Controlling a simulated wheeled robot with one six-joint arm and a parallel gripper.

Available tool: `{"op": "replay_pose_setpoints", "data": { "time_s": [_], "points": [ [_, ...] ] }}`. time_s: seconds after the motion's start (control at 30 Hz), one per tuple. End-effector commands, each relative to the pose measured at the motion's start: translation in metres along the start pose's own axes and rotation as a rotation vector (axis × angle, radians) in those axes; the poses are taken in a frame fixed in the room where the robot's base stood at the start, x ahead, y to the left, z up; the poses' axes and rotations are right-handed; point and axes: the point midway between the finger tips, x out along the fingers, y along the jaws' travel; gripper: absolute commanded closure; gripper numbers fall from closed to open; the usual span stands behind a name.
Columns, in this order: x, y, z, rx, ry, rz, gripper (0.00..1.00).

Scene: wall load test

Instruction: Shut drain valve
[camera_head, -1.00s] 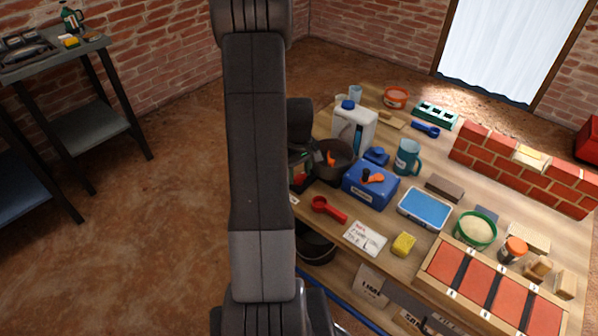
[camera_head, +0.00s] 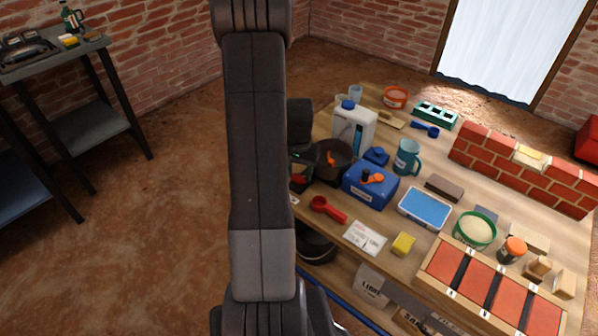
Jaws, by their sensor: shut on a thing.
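My gripper (camera_head: 301,170) is at the left end of the workbench, largely hidden behind my own arm. It appears shut on a small red part (camera_head: 298,181), of which only a little shows. I cannot tell whether this is the drain valve. A dark round pot (camera_head: 338,176) stands just right of my gripper, with an orange lever-like piece (camera_head: 331,158) at it. A blue box (camera_head: 362,193) with an orange lever (camera_head: 373,178) on top stands further right. No part is clearly marked as the drain valve.
A white jug with a blue cap (camera_head: 352,127) stands behind the pot. A red scoop (camera_head: 328,209), a paper note (camera_head: 365,238) and a yellow sponge (camera_head: 403,244) lie in front. A brick wall piece (camera_head: 490,150) stands at the right. The floor at left is clear.

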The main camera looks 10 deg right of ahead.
Motion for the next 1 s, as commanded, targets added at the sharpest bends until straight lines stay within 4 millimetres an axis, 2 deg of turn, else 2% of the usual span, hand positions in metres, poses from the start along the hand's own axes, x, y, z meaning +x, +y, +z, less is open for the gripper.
{"op": "replay_pose_setpoints", "data": {
  "time_s": [0.2,0.5,1.0],
  "points": [
    [-0.0007,-0.0001,-0.0006,0.171,0.002,0.0,0.77],
    [-0.0007,-0.0001,-0.0007,0.327,0.002,0.0,0.77],
    [-0.0008,-0.0002,-0.0008,0.386,0.002,-0.001,0.77]
  ]
}}
